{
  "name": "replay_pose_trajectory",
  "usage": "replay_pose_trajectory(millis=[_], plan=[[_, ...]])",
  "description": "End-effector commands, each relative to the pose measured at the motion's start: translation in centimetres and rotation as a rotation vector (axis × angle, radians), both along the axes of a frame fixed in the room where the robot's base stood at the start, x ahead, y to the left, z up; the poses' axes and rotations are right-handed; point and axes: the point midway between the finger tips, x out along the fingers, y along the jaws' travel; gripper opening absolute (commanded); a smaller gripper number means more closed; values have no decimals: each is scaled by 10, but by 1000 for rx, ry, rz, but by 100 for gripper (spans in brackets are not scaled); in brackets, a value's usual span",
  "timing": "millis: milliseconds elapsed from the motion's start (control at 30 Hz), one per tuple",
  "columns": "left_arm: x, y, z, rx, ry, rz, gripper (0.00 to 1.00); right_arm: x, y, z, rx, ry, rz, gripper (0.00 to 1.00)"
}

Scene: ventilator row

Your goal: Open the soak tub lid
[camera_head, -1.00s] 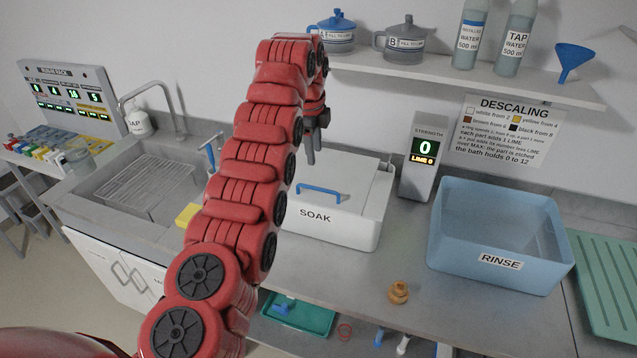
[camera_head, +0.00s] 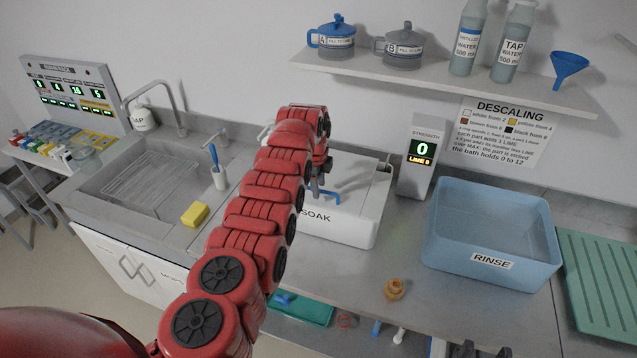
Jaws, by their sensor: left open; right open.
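The soak tub (camera_head: 345,232) is a white box labelled SOAK on the counter. Its white lid (camera_head: 362,190) lies flat and closed, with a blue bar handle (camera_head: 330,197) on top. My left arm comes in from the lower left and hides the tub's left part. My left gripper (camera_head: 318,190) is open, pointing down at the left part of the handle. I cannot tell whether it touches the handle. My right gripper (camera_head: 487,351) shows only as dark tips at the bottom edge, open and away from the tub.
A strength display (camera_head: 420,160) stands right of the tub, then a blue rinse basin (camera_head: 490,264). A small orange-brown part (camera_head: 395,289) lies on the counter in front. A shelf (camera_head: 450,80) with pots and bottles hangs above. A yellow sponge (camera_head: 195,214) lies by the sink (camera_head: 110,215).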

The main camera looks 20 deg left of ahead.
Motion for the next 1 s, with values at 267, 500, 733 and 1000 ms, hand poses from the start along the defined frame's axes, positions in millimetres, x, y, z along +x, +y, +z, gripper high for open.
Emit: replay_pose_trajectory(millis=[267, 500, 733, 1000], plan=[[0, 0, 0, 0, -1, 0, 32, 0, 0, 0, 0, 0, 0, 50], [0, 0, 0, 0, 0, 0, 0, 0, 0, 0, 0, 0, 0, 50], [0, 0, 0, 0, 0, 0, 0, 0, 0, 0, 0, 0, 0, 50], [0, 0, 0, 0, 0, 0, 0, 0, 0, 0, 0, 0, 0, 50]])
